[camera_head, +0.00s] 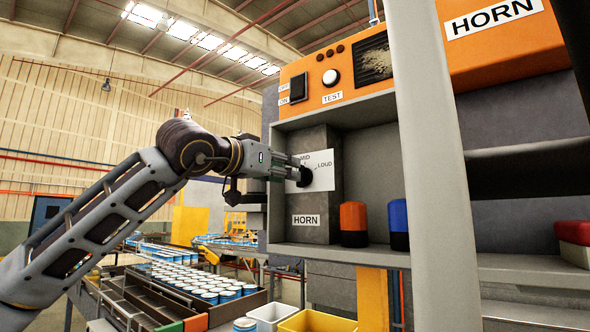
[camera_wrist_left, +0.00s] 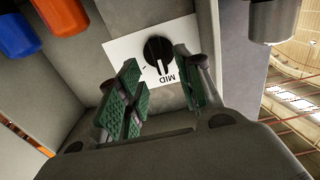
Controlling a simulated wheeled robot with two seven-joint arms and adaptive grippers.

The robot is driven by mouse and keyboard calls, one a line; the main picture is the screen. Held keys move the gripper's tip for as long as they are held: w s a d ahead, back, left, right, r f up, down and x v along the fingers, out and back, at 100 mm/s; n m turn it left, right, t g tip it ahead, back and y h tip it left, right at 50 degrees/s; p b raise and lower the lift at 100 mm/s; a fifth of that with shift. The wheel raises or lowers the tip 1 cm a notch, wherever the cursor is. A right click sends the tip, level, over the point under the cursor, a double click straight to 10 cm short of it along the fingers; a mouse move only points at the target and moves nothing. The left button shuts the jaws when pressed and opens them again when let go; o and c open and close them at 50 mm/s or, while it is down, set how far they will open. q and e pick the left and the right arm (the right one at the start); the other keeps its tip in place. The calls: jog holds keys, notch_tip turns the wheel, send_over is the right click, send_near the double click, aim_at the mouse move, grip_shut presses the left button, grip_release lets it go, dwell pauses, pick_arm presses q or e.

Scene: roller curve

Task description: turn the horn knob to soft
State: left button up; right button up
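The black horn knob (camera_head: 305,177) sits on a white label plate (camera_head: 322,165) in the grey shelf bay, above a HORN label (camera_head: 306,220). MID and LOUD can be read on the plate; the soft mark is hidden by my gripper. In the left wrist view the knob (camera_wrist_left: 157,50) shows a pale line that seems to point towards MID. My left gripper (camera_head: 296,173) reaches in from the left at the knob. Its green-padded fingers (camera_wrist_left: 156,62) are open, one on each side of the knob in the picture; I cannot tell whether they touch it. My right gripper is not in view.
An orange panel (camera_head: 440,50) with a switch and TEST button hangs above. An orange-topped cylinder (camera_head: 353,222) and a blue one (camera_head: 399,224) stand on the shelf right of the knob. Trays of cans (camera_head: 195,283), a white bin and a yellow bin (camera_head: 316,322) lie below.

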pick_arm(q)
jog(key=shift+p+x, duration=0.6)
jog(key=shift+x, duration=1.8)
grip_shut()
